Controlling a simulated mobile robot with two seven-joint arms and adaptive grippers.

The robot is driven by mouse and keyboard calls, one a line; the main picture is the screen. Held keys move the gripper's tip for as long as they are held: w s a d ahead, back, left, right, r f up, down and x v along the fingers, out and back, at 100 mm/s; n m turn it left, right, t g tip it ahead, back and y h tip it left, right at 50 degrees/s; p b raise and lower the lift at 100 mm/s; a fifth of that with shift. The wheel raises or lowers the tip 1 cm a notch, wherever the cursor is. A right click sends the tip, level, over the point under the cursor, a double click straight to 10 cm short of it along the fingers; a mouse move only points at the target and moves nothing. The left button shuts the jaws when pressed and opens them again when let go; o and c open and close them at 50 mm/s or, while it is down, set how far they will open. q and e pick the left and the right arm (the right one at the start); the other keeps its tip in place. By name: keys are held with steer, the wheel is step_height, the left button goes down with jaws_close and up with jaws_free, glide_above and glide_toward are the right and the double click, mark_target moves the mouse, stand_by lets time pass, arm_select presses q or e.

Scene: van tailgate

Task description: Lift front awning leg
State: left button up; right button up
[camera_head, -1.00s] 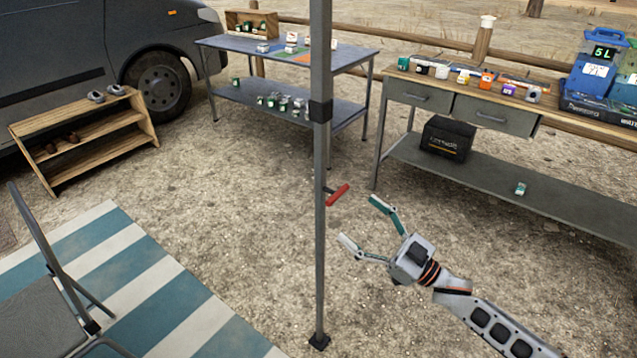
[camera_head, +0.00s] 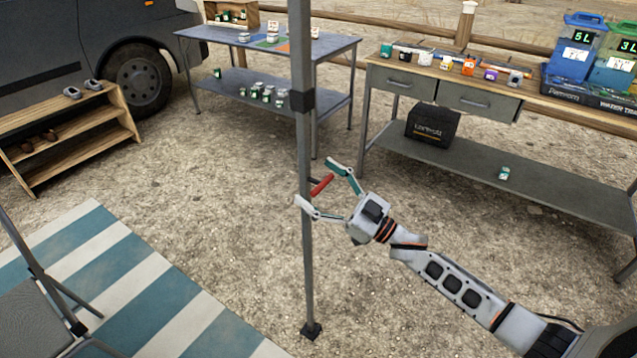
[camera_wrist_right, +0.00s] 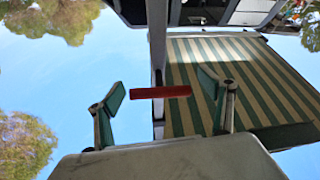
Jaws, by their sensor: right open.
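The front awning leg (camera_head: 308,240) is a grey upright pole standing on a small dark foot (camera_head: 311,330) on the gravel. A red handle (camera_head: 322,185) sticks out from its side. My right gripper (camera_head: 318,182) is open, with its fingers on either side of the red handle; I cannot tell whether they touch it. My left gripper is not in view.
A blue table (camera_head: 215,38) stands behind the leg. A wooden shoe rack (camera_head: 95,125), striped mat (camera_head: 150,290) and folding chair (camera_head: 40,315) are at the left. Gravel around the foot is clear.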

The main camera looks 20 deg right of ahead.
steer(key=c, duration=1.6)
step_height(320, 180, up, 4)
steer(key=shift+w+r+p, duration=0.1)
steer(key=shift+p, duration=1.1)
step_height(320, 180, up, 9)
steer(key=p, duration=0.6)
steer(key=shift+p, duration=0.3)
steer(key=o, duration=1.6)
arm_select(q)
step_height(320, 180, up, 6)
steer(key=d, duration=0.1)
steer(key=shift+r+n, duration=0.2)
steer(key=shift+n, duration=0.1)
arm_select(e)
steer(key=shift+f, duration=0.25)
